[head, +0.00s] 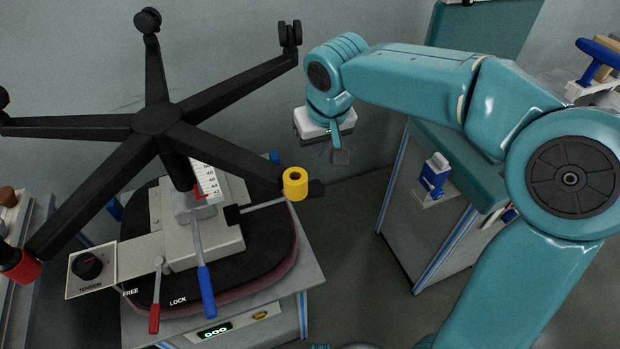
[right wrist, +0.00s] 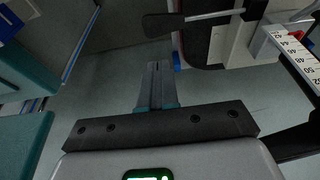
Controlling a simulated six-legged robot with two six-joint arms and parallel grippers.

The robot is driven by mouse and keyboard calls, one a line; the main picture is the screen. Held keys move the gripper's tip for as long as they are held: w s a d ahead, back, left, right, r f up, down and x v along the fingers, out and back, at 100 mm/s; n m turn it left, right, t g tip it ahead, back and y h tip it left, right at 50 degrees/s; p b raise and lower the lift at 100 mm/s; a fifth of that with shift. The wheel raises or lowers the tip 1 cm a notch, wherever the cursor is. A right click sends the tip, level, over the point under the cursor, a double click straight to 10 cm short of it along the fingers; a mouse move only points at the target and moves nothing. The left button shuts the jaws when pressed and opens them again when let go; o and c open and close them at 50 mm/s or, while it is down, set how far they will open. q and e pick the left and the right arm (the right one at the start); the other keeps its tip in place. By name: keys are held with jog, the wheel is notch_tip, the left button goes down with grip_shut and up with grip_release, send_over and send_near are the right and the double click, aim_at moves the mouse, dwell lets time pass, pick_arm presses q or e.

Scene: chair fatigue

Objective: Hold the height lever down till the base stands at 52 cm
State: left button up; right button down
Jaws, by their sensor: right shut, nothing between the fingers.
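The upturned chair's five-armed black base (head: 157,119) stands on its column above a grey mechanism (head: 205,240). A white scale (head: 208,182) stands by the column, with a red pointer near its 42 end; the scale also shows in the right wrist view (right wrist: 297,58). A metal lever with a black paddle (head: 316,188), probably the height lever, sticks out to the right; its paddle also shows in the right wrist view (right wrist: 162,25). My right gripper (head: 340,156) is shut and empty, right of the paddle and apart from it. My left gripper is out of view.
A blue-handled lever (head: 206,292) and a red-handled lever (head: 154,318) stick out in front, by FREE and LOCK labels. A tension knob (head: 87,265) is at left. A yellow ring (head: 295,184) on a base arm overhangs the paddle lever. A cabinet (head: 425,215) stands right, past a floor gap.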

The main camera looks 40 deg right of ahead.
jog(key=b, duration=0.3)
send_near(311, 189)
jog(key=x, duration=0.5)
jog(key=shift+w+f, duration=0.15)
jog(key=shift+w, duration=0.1)
jog(key=shift+f, duration=0.6)
